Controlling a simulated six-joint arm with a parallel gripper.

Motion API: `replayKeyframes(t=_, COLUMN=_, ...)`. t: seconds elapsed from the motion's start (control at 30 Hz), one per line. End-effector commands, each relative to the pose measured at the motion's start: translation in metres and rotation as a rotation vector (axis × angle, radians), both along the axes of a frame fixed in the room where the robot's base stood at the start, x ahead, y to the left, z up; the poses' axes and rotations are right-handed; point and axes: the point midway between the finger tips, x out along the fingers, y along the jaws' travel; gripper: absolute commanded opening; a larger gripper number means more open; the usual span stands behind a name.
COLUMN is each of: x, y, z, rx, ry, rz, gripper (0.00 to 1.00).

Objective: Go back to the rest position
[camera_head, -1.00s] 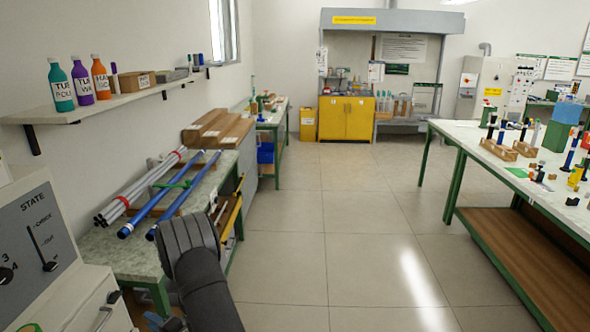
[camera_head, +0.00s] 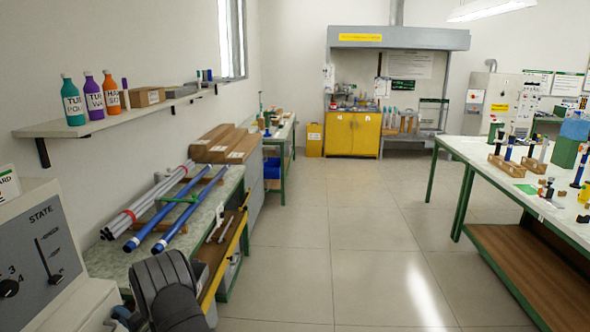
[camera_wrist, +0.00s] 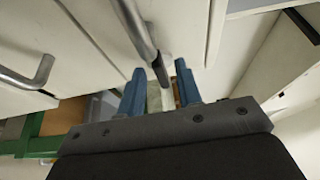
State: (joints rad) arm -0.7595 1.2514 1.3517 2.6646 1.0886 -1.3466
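My gripper's blue fingers (camera_wrist: 159,88) show apart in the wrist view, with a gap between them and nothing visibly held. They point toward white drawer fronts with metal handles (camera_wrist: 135,27); one handle's dark end appears close to the fingertips, but I cannot tell whether it touches. In the head view, my dark arm is at the bottom left, and only a small blue part of my gripper (camera_head: 121,318) shows beside the white cabinet. Two blue rods (camera_head: 180,205) and several pale rods (camera_head: 148,200) lie on the left bench, apart from my gripper.
The white cabinet with a STATE lever (camera_head: 48,262) stands close at left. The left bench (camera_head: 112,262) has a yellow-edged shelf beneath it. A wall shelf (camera_head: 90,127) holds bottles. The right table (camera_head: 480,160) carries small items. The floor between is clear.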

Motion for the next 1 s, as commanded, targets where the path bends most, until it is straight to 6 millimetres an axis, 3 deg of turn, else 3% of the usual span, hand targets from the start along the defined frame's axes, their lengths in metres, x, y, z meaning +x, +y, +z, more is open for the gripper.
replayKeyframes(t=0.47, x=-0.001, y=-0.005, z=0.0, rx=-0.001, ry=0.0, rz=-0.001, gripper=0.32)
replayKeyframes(t=0.67, x=-0.013, y=-0.033, z=-0.001, rx=-0.001, ry=0.002, rz=-0.002, gripper=0.32)
replayKeyframes(t=1.0, x=-0.039, y=-0.096, z=-0.001, rx=-0.003, ry=0.001, rz=-0.002, gripper=0.32)
